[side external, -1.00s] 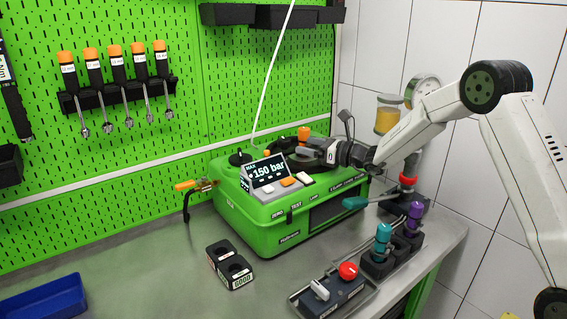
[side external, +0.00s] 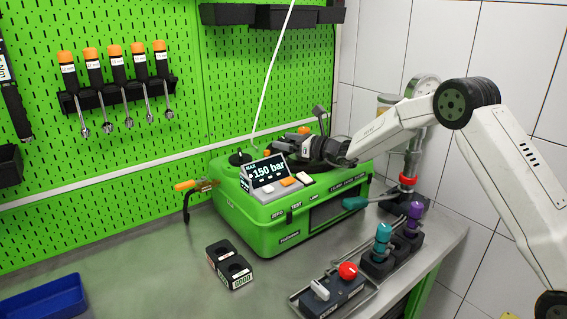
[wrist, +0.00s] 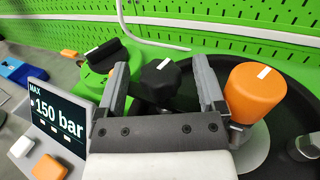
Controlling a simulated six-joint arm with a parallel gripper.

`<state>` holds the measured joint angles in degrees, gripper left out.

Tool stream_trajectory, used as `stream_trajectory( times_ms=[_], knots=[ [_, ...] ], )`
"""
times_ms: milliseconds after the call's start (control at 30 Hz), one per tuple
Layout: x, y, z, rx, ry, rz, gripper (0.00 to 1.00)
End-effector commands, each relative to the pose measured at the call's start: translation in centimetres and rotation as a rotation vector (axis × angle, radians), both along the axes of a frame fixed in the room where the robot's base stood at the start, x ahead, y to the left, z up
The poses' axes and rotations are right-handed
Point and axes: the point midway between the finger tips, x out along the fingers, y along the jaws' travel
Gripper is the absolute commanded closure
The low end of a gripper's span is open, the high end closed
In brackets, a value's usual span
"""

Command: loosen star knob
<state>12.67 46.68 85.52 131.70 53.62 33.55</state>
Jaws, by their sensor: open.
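A black star knob (wrist: 160,80) with a white mark shows in the wrist view. It lies between the two fingers of my open gripper (wrist: 161,66), with a visible gap to each finger. I cannot tell how deep the fingers reach around it. In the side view my gripper (side external: 286,147) is above the top of the green pump case (side external: 265,222), just behind the display, and hides the star knob there.
An orange knob (wrist: 256,92) stands close to the right finger. Another black knob (wrist: 104,54) is on the left. The display (side external: 264,171) reads 150 bar. The pegboard (side external: 262,90) is behind.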

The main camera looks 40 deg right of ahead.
Motion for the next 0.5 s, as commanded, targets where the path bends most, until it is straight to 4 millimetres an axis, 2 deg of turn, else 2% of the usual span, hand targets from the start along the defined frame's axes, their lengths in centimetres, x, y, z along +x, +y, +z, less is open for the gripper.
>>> stream_trajectory(
  times_ms=[200,467,500],
  knots=[
    [0.76,0.42,0.02,0.001,0.0,0.001,0.12],
    [0.82,0.44,0.02,0.001,0.0,0.001,0.12],
    [0.83,0.43,0.02,0.001,-0.001,0.0,0.15]
  ],
)
